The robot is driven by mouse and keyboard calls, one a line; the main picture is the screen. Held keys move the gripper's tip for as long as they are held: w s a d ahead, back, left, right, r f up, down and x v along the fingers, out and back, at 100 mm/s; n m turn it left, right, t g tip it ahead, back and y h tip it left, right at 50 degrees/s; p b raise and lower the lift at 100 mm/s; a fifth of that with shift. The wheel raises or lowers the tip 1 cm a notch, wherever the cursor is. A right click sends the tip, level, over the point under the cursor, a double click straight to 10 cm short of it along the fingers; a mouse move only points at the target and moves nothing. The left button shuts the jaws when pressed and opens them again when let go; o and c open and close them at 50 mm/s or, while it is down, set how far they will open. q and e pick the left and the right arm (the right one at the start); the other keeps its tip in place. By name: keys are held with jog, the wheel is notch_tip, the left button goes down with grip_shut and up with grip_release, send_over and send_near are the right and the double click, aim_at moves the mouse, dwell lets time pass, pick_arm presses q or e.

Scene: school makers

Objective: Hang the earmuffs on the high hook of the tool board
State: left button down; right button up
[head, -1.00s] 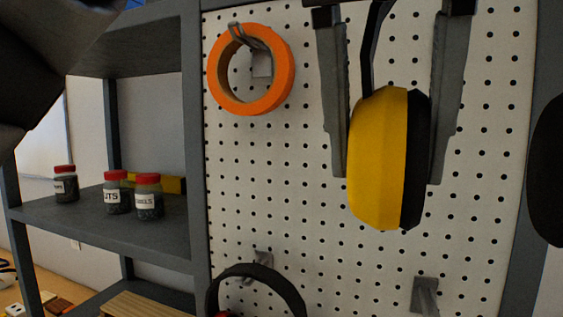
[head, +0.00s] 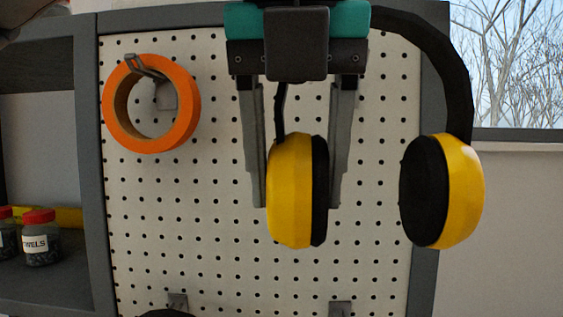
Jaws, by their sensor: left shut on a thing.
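The earmuffs have two yellow cups with black pads and a black band. One cup (head: 290,190) hangs between the fingers of my left gripper (head: 297,200), and the other cup (head: 442,190) hangs to the right, past the board's right edge. My left gripper is shut on the earmuffs and points down in front of the white tool board (head: 220,220). The gripper body covers the board's top middle and part of the band. No free hook shows on the upper board. My right gripper is not in view.
An orange tape roll (head: 187,120) hangs on a hook at the board's upper left. Two grey hooks, one left (head: 177,301) and one right (head: 340,307), show at the bottom edge. Left is a grey shelf with red-lidded jars (head: 41,240). A window (head: 510,70) is at right.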

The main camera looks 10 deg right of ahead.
pick_arm(q)
jog(key=w+d+f+p, duration=0.1)
jog(key=w+d+p, duration=0.1)
jog(key=w, duration=0.4)
jog(key=shift+w+f+p, duration=0.3)
jog(key=shift+w+p, duration=0.1)
jog(key=shift+p, duration=0.05)
dwell(0.4)
dwell(0.5)
jog(key=shift+c, duration=0.6)
grip_release()
